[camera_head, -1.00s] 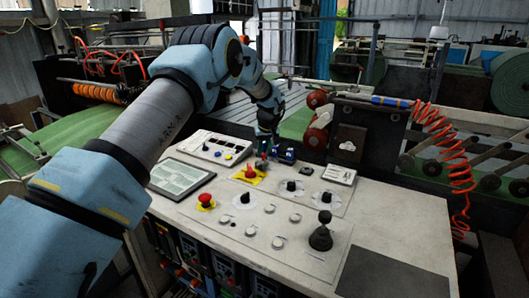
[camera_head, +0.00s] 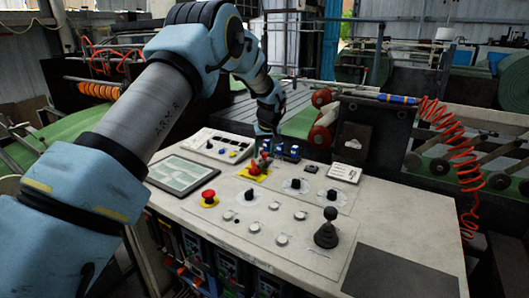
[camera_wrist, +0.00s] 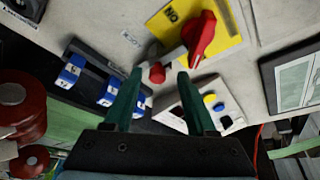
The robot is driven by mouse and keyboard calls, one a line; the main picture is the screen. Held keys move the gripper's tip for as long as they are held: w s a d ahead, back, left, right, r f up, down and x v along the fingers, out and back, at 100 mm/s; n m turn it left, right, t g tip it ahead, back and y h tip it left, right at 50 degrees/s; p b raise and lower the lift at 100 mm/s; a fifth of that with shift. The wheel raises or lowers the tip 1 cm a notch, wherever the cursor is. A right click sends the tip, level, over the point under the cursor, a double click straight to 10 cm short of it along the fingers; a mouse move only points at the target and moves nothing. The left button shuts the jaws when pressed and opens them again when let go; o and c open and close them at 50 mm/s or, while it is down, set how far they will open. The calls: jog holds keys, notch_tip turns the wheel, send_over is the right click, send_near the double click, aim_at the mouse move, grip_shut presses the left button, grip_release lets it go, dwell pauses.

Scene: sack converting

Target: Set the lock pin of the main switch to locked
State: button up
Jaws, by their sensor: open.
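The main switch is a red rotary handle (camera_wrist: 201,38) on a yellow plate (camera_wrist: 174,22) in the wrist view. It also shows as a red handle on the console (camera_head: 254,169) in the head view. Beside the plate is a small round red knob (camera_wrist: 157,73), which looks like the lock pin. My gripper (camera_wrist: 160,76) is open, with its green fingers on either side of this knob. I cannot tell whether the fingers touch it or how deep they reach. In the head view the fingers are small and partly lost against the dark background.
A small panel with coloured buttons (camera_wrist: 211,103) lies near the other. The console (camera_head: 305,263) also carries a red mushroom button (camera_head: 209,196), black knobs, a joystick (camera_head: 326,230) and a screen (camera_head: 183,174).

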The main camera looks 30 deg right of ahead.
jog(key=shift+r, duration=0.1)
jog(key=b+v, duration=0.4)
jog(key=v, duration=0.6)
jog(key=shift+s+r, duration=0.2)
jog(key=shift+r, duration=0.05)
jog(key=a+f+g, duration=0.1)
jog(key=a+f, duration=0.1)
jog(key=a, duration=2.3)
jog(key=s+a+f+n, duration=0.1)
jog(key=s+a+f, duration=0.2)
jog(key=s+a, duration=0.5)
jog(key=s+a+f+n+g+y, duration=0.1)
jog(key=s+a+f, duration=0.1)
jog(key=s+a, duration=0.7)
jog(key=a, duration=0.6)
jog(key=shift+s+a+f+g, duration=0.2)
jog(key=shift+a+f+g, duration=0.1)
jog(key=shift+f, duration=0.1)
